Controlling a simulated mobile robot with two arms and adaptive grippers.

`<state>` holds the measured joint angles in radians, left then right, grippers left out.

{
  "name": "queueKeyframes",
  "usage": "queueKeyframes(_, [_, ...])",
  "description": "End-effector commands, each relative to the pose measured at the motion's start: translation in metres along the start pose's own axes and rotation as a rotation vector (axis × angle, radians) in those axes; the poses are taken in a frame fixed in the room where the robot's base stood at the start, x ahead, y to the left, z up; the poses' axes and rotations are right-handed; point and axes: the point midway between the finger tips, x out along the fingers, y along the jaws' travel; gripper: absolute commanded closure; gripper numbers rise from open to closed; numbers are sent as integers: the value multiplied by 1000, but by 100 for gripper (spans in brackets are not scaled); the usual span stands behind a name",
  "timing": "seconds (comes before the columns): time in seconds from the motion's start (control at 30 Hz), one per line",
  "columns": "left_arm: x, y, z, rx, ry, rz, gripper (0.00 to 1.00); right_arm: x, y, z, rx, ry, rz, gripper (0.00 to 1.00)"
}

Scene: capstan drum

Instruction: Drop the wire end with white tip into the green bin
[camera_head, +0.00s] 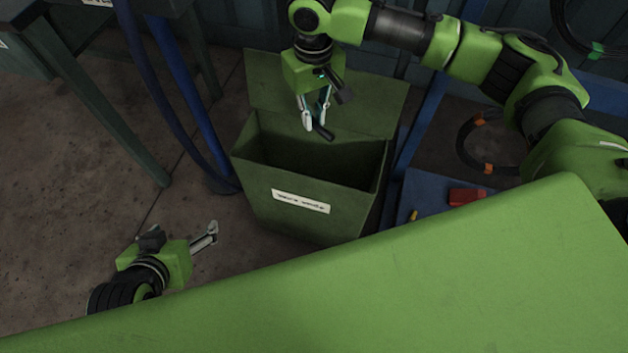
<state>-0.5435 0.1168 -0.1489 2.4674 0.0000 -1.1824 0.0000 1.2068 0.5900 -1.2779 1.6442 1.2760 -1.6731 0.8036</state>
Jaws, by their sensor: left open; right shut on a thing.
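The green bin (262,205) stands open on the floor in the middle, with its lid (350,95) raised at the back and a white label on its front. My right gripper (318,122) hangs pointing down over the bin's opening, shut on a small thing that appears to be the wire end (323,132). A short dark piece shows at its fingertips; I cannot clearly make out a white tip. My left gripper (211,233) is open and empty, low at the left, apart from the bin.
A blue hose (165,110) and blue post stand left of the bin, beside a dark table's legs (100,100). A blue surface (425,190) at the right bears a red object (466,196); a dark cable loop (465,150) lies behind it. Floor at left is clear.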

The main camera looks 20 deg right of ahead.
Motion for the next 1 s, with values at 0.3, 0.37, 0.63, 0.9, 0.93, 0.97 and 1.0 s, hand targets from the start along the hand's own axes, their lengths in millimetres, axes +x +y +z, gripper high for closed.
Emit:
queueKeyframes(0.3, [6,5,-44,3,191,11,24,6,0,0,0,1,0,100])
queueKeyframes(0.37, [5,6,-51,4,219,12,24,7,0,0,0,2,0,100])
queueKeyframes(0.63, [3,8,-67,4,288,17,24,8,0,0,0,1,0,100])
queueKeyframes(0.9, [3,8,-69,4,293,17,24,8,0,0,0,1,0,100])
queueKeyframes(0.93, [3,8,-69,4,293,17,24,8,0,0,0,1,0,85])
queueKeyframes(0.97, [3,8,-68,4,293,17,24,8,0,0,0,1,0,78])
queueKeyframes(1.0, [3,8,-68,4,293,17,24,8,0,0,0,1,0,68])
